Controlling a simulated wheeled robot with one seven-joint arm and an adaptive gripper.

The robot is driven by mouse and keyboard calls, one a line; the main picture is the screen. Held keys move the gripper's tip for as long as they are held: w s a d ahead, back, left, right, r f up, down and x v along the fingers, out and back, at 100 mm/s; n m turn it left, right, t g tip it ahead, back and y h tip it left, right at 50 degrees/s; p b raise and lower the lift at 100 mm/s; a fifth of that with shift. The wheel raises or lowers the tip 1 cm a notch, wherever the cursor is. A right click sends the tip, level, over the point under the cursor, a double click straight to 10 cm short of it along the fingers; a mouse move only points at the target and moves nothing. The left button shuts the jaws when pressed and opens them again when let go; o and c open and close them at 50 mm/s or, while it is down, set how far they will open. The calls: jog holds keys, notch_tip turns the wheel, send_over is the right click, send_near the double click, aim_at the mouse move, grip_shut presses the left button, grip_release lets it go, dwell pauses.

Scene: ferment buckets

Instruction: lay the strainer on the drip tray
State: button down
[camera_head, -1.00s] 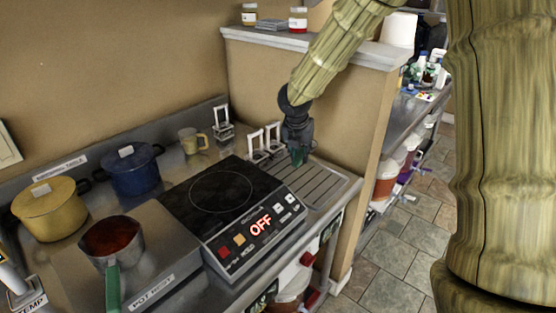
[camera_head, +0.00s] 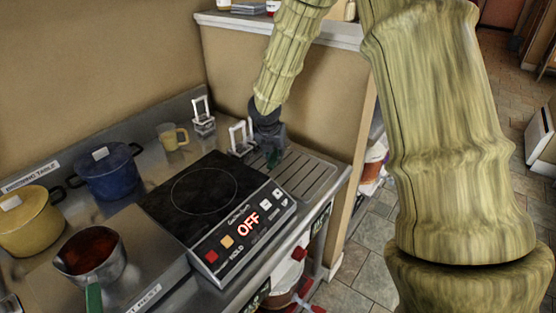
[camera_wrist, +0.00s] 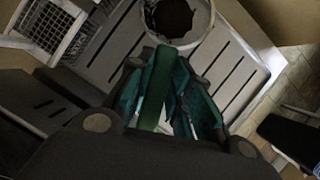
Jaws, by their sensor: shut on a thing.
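My gripper (camera_head: 270,150) hangs over the back left part of the drip tray (camera_head: 318,178). In the wrist view my gripper (camera_wrist: 168,100) is shut on the green handle of the strainer (camera_wrist: 160,75). The strainer's round pale rim (camera_wrist: 207,30) with a dark middle lies beyond the fingertips, cut by the top edge. The slotted grey drip tray (camera_wrist: 258,85) shows beneath and around it. In the head view only a bit of the green handle (camera_head: 273,159) shows; my gripper hides the rest. I cannot tell whether the strainer touches the tray.
A black cooktop (camera_head: 205,190) reading OFF sits left of the tray. A yellow mug (camera_head: 170,136), a blue pot (camera_head: 108,172), a yellow pot (camera_head: 28,225) and a saucepan (camera_head: 90,255) stand further left. A wall borders the tray's back.

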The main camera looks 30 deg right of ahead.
jog(key=x, duration=0.3)
jog(key=shift+s+f, duration=0.1)
jog(key=shift+f, duration=0.2)
jog(key=shift+a+r, duration=0.15)
jog(key=shift+a, duration=0.15)
jog(key=shift+s+r, duration=0.15)
jog(key=shift+s, duration=0.05)
jog(key=shift+s+d, duration=0.1)
jog(key=shift+s, duration=0.05)
jog(key=shift+d+f, duration=0.15)
jog(key=shift+f, duration=0.05)
jog(key=c, duration=1.3)
grip_release()
jog(key=shift+w+f, duration=0.15)
jog(key=shift+w, duration=0.1)
jog(key=shift+s, duration=0.15)
